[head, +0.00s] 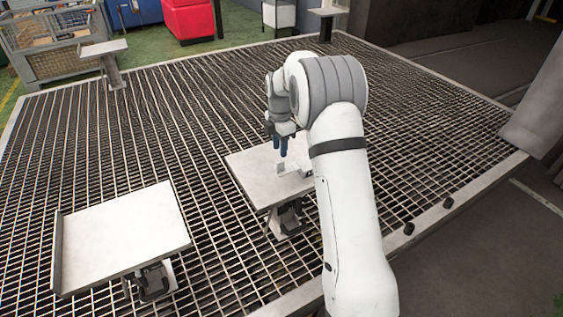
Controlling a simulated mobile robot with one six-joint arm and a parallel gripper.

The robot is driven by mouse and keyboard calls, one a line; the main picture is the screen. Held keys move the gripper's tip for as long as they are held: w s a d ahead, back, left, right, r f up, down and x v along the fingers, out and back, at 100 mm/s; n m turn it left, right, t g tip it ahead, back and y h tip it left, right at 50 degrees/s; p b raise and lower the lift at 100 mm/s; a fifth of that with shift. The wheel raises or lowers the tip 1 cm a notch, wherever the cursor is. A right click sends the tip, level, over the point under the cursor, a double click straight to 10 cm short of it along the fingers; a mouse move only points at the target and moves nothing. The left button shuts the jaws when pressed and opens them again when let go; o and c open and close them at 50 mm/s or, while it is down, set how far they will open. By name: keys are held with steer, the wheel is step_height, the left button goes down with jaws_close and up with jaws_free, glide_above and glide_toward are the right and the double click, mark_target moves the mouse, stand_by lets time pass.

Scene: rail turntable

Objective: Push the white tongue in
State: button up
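A small white piece (288,169) with an upright part lies on the grey plate (255,188) near the middle of the grating. It may be the white tongue or its housing; it is too small to tell, and my arm may hide its right side. My gripper (283,152) has dark blue fingers and points down just above and behind the white piece. I cannot tell whether it touches the piece, or whether the fingers are apart or together. I see nothing held in it.
A second grey plate (125,236) with a raised left edge stands at the lower left. A small stand (104,50) is at the upper left and another (328,12) at the back. Wire crate (58,44) and red bin (189,19) stand beyond the metal grating (160,135).

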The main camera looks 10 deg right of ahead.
mark_target(280, 161)
step_height(280, 161, down, 7)
steer(key=shift+r, duration=0.1)
steer(key=shift+c, duration=0.4)
jaws_close()
stand_by(0.4)
